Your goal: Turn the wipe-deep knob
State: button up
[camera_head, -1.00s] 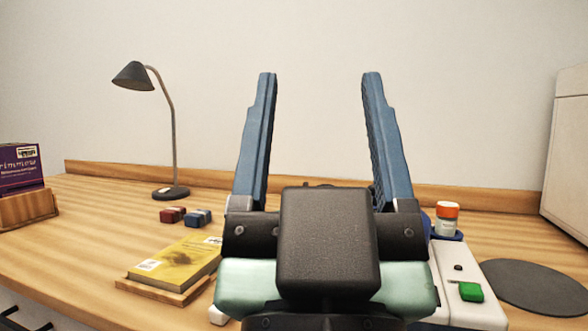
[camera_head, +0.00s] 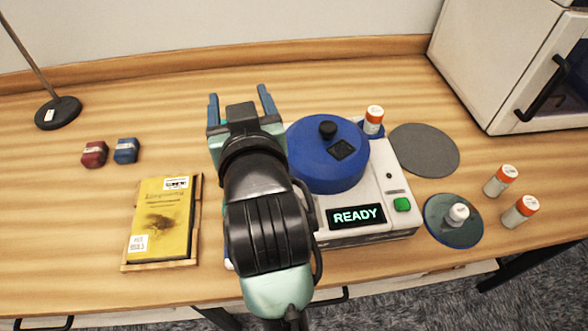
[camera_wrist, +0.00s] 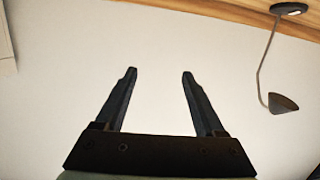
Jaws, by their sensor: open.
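A white machine (camera_head: 335,238) with a round blue drum (camera_head: 312,170) stands mid-table in the head view. Its front screen (camera_head: 356,216) reads READY. A black knob (camera_head: 327,130) sits on top of the drum. A small dark button or knob (camera_head: 389,176) is above the green button (camera_head: 402,204). No wipe-deep label is legible, so I cannot tell which part bears that name. My gripper (camera_head: 238,95) is open and empty, left of the drum and apart from it. In the wrist view its fingers (camera_wrist: 160,72) face the bare wall. My arm hides the machine's left side.
Orange-capped bottles stand by the drum (camera_head: 373,120) and at right (camera_head: 500,181). A dark round dish (camera_head: 453,221) holds a white-topped piece. A yellow book (camera_head: 162,220), a red block (camera_head: 94,154), a blue block (camera_head: 125,150) and a lamp (camera_head: 58,112) are at left.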

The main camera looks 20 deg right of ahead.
jog(key=s+d+f+m+g+y+p, duration=0.1)
jog(key=s+g+p, duration=0.6)
jog(key=p, duration=0.6)
jog(key=s+d+f+m+g+y+p, duration=0.15)
jog(key=s+g+p, duration=0.25)
jog(key=s+p, duration=0.8)
jog(key=shift+n+h, duration=0.45)
jog(key=p+x, duration=0.1)
jog(key=x, duration=0.3)
jog(key=w+p+x, duration=0.1)
jog(key=x, duration=0.4)
jog(key=p+x, duration=0.1)
jog(key=x, duration=0.4)
jog(key=shift+w+r, duration=0.35)
jog(key=shift+w, duration=0.05)
grip_shut()
